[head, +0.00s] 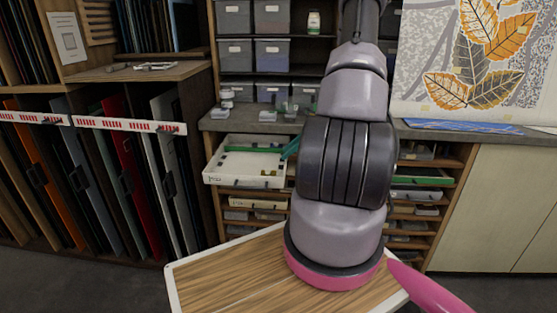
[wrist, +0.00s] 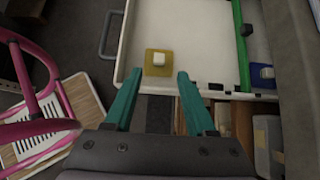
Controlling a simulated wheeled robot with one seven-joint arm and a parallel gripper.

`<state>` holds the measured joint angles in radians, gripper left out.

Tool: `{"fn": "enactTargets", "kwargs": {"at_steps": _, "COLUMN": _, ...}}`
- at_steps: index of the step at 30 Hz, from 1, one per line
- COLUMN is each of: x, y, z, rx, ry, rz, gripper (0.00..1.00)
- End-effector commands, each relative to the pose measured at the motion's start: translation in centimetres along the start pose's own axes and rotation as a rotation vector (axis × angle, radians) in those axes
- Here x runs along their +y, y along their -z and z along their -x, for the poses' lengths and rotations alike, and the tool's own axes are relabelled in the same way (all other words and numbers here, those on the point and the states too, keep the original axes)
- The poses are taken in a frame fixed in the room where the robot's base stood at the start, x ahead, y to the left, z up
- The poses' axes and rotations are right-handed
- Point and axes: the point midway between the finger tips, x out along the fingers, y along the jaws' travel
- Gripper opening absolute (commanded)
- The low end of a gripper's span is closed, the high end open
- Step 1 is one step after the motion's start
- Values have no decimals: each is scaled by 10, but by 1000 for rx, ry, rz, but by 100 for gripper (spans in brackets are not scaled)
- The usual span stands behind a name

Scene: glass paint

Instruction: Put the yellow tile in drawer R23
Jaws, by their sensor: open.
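The yellow tile (wrist: 150,70) is a small flat square with a white block on top. In the wrist view it lies inside the pulled-out white drawer (wrist: 205,17), near its lower wall. In the head view the drawer (head: 214,176) sticks out of the cabinet; its front label is too small to read. My gripper (wrist: 158,74) has teal fingers, spread apart and empty, with the tile between and just beyond their tips in the wrist view. In the head view a teal finger shows at the drawer's right side; my arm hides the rest.
A green bar (wrist: 242,45) crosses the drawer, with a blue piece (wrist: 266,73) beyond it. Other shallow drawers (head: 257,203) lie below. Grey bins (head: 272,53) stand on shelves above the counter. A wooden-topped surface (head: 215,278) is in front.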

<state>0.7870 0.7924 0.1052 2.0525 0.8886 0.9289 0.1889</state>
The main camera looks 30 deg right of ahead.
Motion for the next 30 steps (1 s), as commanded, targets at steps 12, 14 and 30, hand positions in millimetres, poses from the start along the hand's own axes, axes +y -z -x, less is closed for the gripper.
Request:
{"fn": "enactTargets", "kwargs": {"at_steps": 12, "x": 4, "y": -25, "z": 25, "rx": 23, "ry": -13, "rz": 82, "gripper": 56}}
{"fn": "enactTargets", "kwargs": {"at_steps": 14, "x": 8, "y": -47, "z": 34, "rx": 45, "ry": -23, "rz": 159, "gripper": 56}}
{"fn": "enactTargets", "kwargs": {"at_steps": 30, "x": 154, "y": -263, "z": 134, "rx": 325, "ry": -106, "rz": 1154, "gripper": 56}}
